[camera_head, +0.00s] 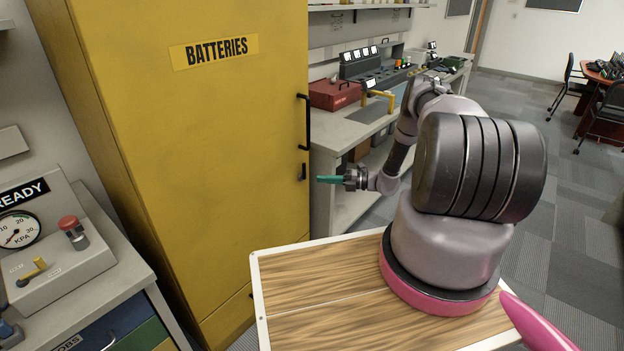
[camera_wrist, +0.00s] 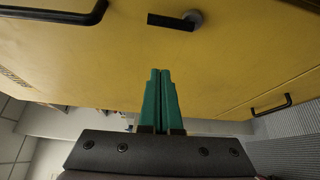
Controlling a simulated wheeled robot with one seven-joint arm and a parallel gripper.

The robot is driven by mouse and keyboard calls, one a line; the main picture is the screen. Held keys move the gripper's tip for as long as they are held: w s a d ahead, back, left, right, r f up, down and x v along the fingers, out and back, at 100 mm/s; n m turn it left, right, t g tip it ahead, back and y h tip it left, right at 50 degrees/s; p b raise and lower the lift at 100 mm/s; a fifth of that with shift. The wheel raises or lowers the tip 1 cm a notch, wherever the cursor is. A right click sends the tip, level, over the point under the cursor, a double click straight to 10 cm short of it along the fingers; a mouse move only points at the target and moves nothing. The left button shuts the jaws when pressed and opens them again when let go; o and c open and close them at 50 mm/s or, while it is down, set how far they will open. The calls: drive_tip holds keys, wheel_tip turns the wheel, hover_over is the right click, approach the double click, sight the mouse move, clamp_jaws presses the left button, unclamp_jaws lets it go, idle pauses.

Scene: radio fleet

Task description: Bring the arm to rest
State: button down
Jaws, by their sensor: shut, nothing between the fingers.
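My gripper (camera_head: 331,179) is in front of the right edge of the yellow batteries cabinet (camera_head: 225,130), a little right of its small black latch (camera_head: 303,171). Its green fingers are together with nothing between them. In the wrist view my gripper (camera_wrist: 160,74) points at the yellow door, below the black latch (camera_wrist: 172,21). My arm is stretched toward the cabinet, with its elbow bent. The cabinet door looks closed. Whether the fingertips touch the door I cannot tell.
A long black handle (camera_head: 304,122) sticks out above the latch. A workbench (camera_head: 350,128) with a red toolbox (camera_head: 335,94) stands behind my arm. A side bench with a gauge panel (camera_head: 52,248) is at the left. Open carpet floor (camera_head: 570,190) lies to the right.

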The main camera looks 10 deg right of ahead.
drive_tip(key=shift+v, duration=0.85)
drive_tip(key=s+a+r+n+g+h, duration=0.2)
drive_tip(key=r+n, duration=0.4)
drive_tip(key=r, duration=0.7)
drive_tip(key=s+a+r+n+g+h, duration=0.25)
drive_tip(key=r+n, duration=0.45)
drive_tip(key=r, duration=0.6)
drive_tip(key=s+a+r+n+g+h, duration=0.25)
drive_tip(key=r+n, duration=0.35)
drive_tip(key=r, duration=0.6)
drive_tip(key=s+r+n+t+h, duration=0.2)
drive_tip(key=s+r+n, duration=0.3)
drive_tip(key=s, duration=0.4)
drive_tip(key=s+r+n+t+h, duration=0.2)
drive_tip(key=s+r+n, duration=0.4)
drive_tip(key=s, duration=0.4)
drive_tip(key=s+d+r+n+t+h, duration=0.1)
drive_tip(key=s+r+n+t+h, duration=0.2)
drive_tip(key=s, duration=0.7)
wheel_tip(320, 180, up, 4)
drive_tip(key=n, duration=0.2)
drive_tip(key=shift+n, duration=0.4)
